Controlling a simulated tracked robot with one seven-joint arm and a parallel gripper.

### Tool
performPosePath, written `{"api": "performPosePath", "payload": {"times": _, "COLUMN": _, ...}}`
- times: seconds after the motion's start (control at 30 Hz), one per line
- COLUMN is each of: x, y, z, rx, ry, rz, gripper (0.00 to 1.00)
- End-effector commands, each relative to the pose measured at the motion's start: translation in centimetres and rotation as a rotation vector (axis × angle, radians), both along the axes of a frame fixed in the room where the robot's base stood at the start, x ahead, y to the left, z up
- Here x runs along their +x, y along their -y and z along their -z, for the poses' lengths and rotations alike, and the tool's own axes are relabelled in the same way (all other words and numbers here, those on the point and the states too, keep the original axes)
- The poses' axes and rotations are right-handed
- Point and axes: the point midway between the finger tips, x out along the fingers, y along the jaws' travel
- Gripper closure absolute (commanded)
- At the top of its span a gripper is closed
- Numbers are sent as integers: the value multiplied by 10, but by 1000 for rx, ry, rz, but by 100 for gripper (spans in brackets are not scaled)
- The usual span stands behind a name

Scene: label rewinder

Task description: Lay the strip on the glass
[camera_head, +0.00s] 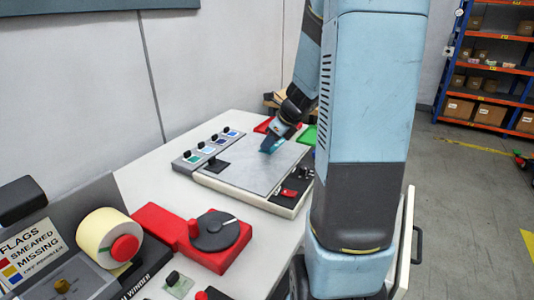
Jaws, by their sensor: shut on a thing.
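The glass (243,172) is a flat light-grey pane set in a pale frame on the white bench, in the middle of the view. My gripper (276,138) is over the far right part of the glass, pointing down and to the left. It is shut on a small teal piece, which looks like the strip (268,146). The strip is at or just above the glass; I cannot tell if it touches.
A row of colour sample cards (208,146) with black knobs lies left of the glass. The label roll (97,232) and a red unit with a dark dial (215,231) stand in front.

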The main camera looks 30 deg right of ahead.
Motion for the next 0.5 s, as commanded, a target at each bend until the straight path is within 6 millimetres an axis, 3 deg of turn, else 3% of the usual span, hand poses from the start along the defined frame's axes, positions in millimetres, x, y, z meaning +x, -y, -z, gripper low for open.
{"api": "performPosePath", "payload": {"times": 0.27, "x": 11, "y": 2, "z": 14, "rx": 1, "ry": -1, "rz": 0, "gripper": 100}}
{"api": "performPosePath", "payload": {"times": 0.5, "x": 13, "y": 3, "z": 42, "rx": 3, "ry": -2, "rz": 3, "gripper": 100}}
